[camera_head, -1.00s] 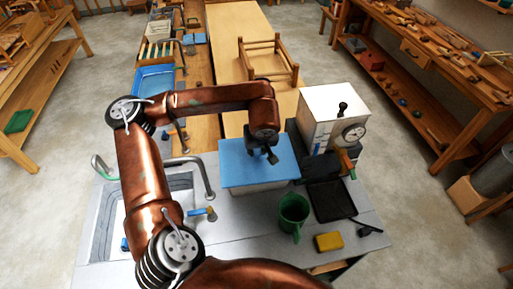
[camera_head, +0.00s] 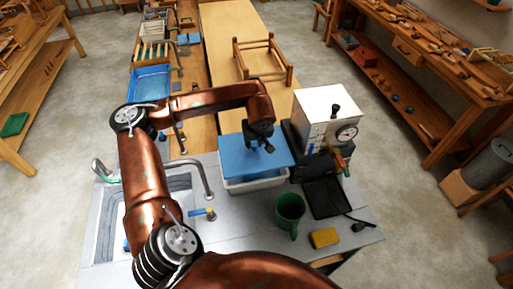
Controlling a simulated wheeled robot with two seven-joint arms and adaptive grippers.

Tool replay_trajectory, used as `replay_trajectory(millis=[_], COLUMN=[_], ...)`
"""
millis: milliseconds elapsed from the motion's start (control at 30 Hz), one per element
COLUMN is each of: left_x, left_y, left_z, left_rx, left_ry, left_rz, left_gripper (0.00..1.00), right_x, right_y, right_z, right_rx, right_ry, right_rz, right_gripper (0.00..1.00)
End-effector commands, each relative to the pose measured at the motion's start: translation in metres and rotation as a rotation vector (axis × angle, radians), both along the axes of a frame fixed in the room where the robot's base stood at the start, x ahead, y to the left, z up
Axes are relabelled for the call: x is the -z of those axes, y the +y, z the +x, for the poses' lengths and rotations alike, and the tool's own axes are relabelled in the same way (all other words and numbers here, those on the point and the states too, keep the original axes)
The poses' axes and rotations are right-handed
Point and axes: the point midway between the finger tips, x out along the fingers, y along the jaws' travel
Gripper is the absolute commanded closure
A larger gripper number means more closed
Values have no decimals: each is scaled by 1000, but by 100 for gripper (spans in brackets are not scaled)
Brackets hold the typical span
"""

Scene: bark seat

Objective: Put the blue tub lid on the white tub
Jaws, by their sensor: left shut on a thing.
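The blue tub lid (camera_head: 240,158) is over the white tub (camera_head: 253,184) on the grey counter. It looks tilted, with a strip of the tub's rim and front wall showing below its near edge. My left gripper (camera_head: 268,147) is shut on the lid near its right part, seen from above. The fingertips are small and partly hidden by the gripper body. I cannot tell whether the lid's far edge touches the tub. My right gripper does not show.
A green mug (camera_head: 290,212), a yellow sponge (camera_head: 324,238) and a black tray (camera_head: 326,197) are in front and to the right. A white machine with a gauge (camera_head: 325,118) stands close on the right. A sink (camera_head: 104,225) with a tap is at left.

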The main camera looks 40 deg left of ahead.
Motion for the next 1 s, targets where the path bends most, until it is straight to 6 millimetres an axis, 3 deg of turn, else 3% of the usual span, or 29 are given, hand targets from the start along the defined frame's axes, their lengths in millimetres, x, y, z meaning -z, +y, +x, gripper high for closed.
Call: replay_trajectory(millis=[200, 1000], left_x=[12, 74], left_y=[15, 15], left_z=[7, 7], left_rx=[-3, -3], left_ry=[2, 2], left_rz=[12, 11], left_gripper=[100, 100], right_x=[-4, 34], right_y=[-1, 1], right_z=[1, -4], right_rx=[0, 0], right_ry=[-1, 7], right_rz=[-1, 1], right_gripper=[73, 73])
